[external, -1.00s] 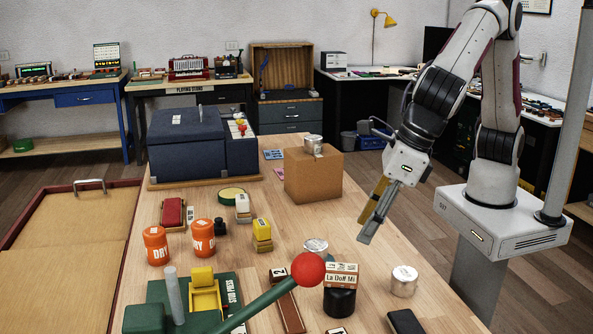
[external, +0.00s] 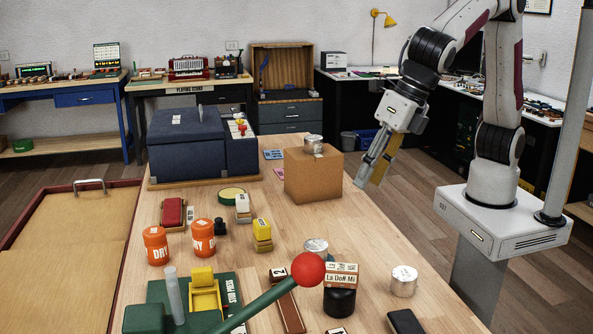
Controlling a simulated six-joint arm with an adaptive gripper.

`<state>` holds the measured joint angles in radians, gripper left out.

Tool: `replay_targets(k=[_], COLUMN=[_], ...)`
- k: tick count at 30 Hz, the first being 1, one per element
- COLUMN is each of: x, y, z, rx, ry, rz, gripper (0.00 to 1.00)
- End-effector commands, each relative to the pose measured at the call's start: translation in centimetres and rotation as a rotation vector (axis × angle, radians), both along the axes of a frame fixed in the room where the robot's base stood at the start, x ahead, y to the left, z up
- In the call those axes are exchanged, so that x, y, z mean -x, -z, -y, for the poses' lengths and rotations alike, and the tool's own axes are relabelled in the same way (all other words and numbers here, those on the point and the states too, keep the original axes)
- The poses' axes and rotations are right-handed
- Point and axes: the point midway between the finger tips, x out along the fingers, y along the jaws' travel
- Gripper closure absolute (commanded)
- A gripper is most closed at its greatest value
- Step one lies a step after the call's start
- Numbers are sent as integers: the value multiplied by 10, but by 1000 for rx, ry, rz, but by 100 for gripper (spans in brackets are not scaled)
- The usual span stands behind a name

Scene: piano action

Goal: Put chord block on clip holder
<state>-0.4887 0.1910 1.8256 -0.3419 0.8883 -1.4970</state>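The chord block (external: 341,275) is a small cream and red-brown block lettered "La Do# Mi". It appears to rest on top of a round black holder (external: 339,302), near the front right of the table. That holder may be the clip holder; its label does not show. My gripper (external: 367,182) is in the air beyond the table's right edge, up and behind the block and well apart from it. Its grey and yellow fingers point down and hold nothing visible. Their gap cannot be judged from this angle.
A cardboard box (external: 313,175) with a tin (external: 313,144) on top stands left of my gripper. Metal tins (external: 404,281) and a red-ball lever (external: 308,270) are close to the block. A green press (external: 205,296) and orange jars (external: 203,238) stand further left. The table's right strip is mostly clear.

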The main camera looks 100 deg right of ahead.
Motion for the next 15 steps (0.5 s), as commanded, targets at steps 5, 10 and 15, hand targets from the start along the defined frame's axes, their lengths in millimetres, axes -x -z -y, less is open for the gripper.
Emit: replay_targets(k=[5, 10, 15], x=[24, 50, 78], y=[-21, -36, -47], z=[36, 65, 91], rx=[-107, -208, -309], ry=[238, 459, 680], rz=[31, 57, 83], gripper=[62, 62, 62])
